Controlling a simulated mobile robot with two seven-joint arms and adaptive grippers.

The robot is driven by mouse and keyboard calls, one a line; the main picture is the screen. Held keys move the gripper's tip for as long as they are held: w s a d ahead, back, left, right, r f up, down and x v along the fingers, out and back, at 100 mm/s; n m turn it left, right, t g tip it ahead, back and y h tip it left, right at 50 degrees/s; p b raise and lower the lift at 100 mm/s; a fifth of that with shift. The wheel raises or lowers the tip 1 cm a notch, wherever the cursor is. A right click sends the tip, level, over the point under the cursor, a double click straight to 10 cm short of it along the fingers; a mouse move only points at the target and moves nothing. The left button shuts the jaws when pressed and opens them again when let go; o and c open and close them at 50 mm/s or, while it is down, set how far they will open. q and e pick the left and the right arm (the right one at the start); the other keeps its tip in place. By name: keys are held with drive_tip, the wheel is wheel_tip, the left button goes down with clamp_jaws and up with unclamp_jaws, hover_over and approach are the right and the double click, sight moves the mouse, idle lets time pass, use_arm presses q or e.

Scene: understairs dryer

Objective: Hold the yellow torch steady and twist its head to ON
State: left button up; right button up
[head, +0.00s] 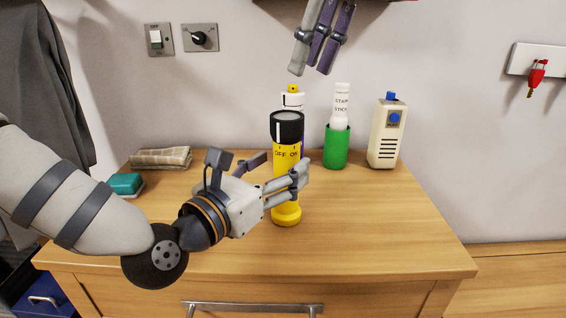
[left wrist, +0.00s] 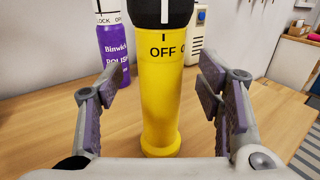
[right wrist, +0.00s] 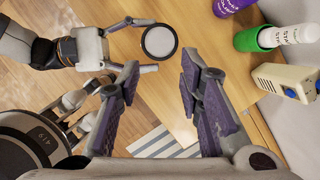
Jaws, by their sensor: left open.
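The yellow torch (head: 287,208) stands upright on the wooden cabinet top, with OFF and ON printed near its black head (head: 287,124). In the left wrist view the white line on the black head (left wrist: 164,12) lines up with the tick above OFF. My left gripper (head: 281,170) is open, its fingers either side of the yellow body (left wrist: 163,105), with gaps visible in the left wrist view. The right wrist view shows the torch's round lens (right wrist: 159,42) beyond the fingertips.
A purple polish bottle (left wrist: 113,50) stands close behind the torch. A green cup (head: 337,148) with a white stain stick (head: 341,103) and a cream box (head: 386,135) with blue buttons stand to the right. A folded cloth (head: 160,158) and teal sponge (head: 126,184) lie left.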

use_arm(q)
drive_tip(key=shift+x, duration=1.5)
